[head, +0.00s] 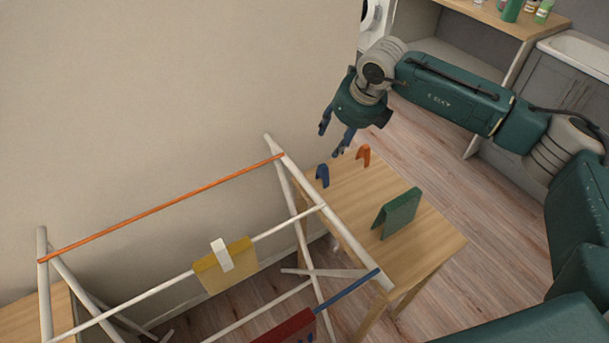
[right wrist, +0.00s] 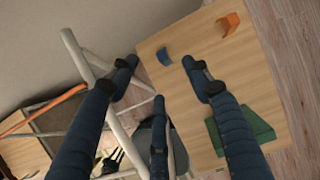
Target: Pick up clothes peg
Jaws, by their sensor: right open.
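A small blue clothes peg (head: 322,176) stands on a wooden table, and an orange clothes peg (head: 364,156) stands just beyond it to the right. My right gripper (head: 332,142) is open and empty, above the far end of the table near both pegs. In the right wrist view the blue peg (right wrist: 163,56) shows between the two upper fingertips, beyond them and apart from them. The orange peg (right wrist: 229,23) lies to the right of the fingers. A white peg (head: 222,255) sits over a yellow cloth on the rack. My left gripper is out of view.
The wooden table (head: 430,245) also bears a green folded piece (head: 397,213). A white drying rack (head: 300,208) with orange and blue bars stands close on the left, with a red cloth (head: 288,328) low on it. A plain wall is behind. Floor is clear right of the table.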

